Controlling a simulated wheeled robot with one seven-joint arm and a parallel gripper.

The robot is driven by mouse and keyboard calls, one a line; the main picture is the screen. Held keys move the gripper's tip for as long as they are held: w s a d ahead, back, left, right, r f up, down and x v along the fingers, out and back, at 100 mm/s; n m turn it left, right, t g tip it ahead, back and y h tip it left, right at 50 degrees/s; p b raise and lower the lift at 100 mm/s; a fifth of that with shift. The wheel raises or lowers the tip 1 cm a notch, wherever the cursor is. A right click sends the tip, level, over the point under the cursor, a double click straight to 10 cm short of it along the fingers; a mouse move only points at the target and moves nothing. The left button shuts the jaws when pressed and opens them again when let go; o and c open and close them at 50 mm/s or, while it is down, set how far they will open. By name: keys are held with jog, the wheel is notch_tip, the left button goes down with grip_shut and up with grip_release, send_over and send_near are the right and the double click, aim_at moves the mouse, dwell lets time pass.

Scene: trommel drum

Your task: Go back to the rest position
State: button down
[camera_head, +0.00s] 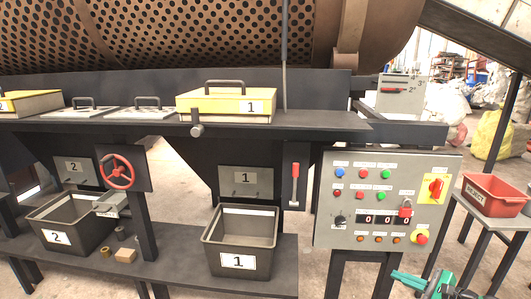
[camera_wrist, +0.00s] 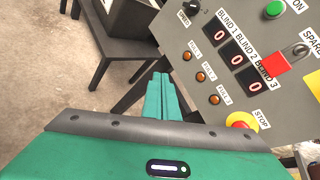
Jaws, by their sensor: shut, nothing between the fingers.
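My gripper (camera_head: 432,285) shows at the bottom right of the head view, green and low in front of the control panel (camera_head: 330,195). In the wrist view my gripper (camera_wrist: 162,97) has its green fingers together with nothing between them. It points toward the lower left edge of the panel (camera_wrist: 180,35), apart from it as far as I can tell. The red emergency stop button (camera_wrist: 242,122) is just right of the fingers in the wrist view.
A low bench with grey bins (camera_head: 206,245) labelled 1 and 2 stands left of the panel. A red tray (camera_head: 497,190) sits on a small table at the right. The perforated drum (camera_head: 200,30) is above. Open concrete floor (camera_wrist: 40,100) lies left in the wrist view.

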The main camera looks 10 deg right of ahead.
jog(key=s+a+r+n+g, duration=0.4)
jog(key=s+a+n+g, duration=0.4)
jog(key=n, duration=0.3)
jog(key=s+a+r+n+g+h, duration=0.3)
jog(key=s+r+n, duration=0.4)
jog(key=s+r, duration=1.2)
jog(key=shift+s+r+g+h, duration=0.4)
jog(key=shift+r+g+h, duration=0.3)
jog(key=shift+h, duration=0.5)
jog(key=shift+w+f, duration=0.15)
jog(key=shift+w+f, duration=0.2)
jog(key=shift+w, duration=0.3)
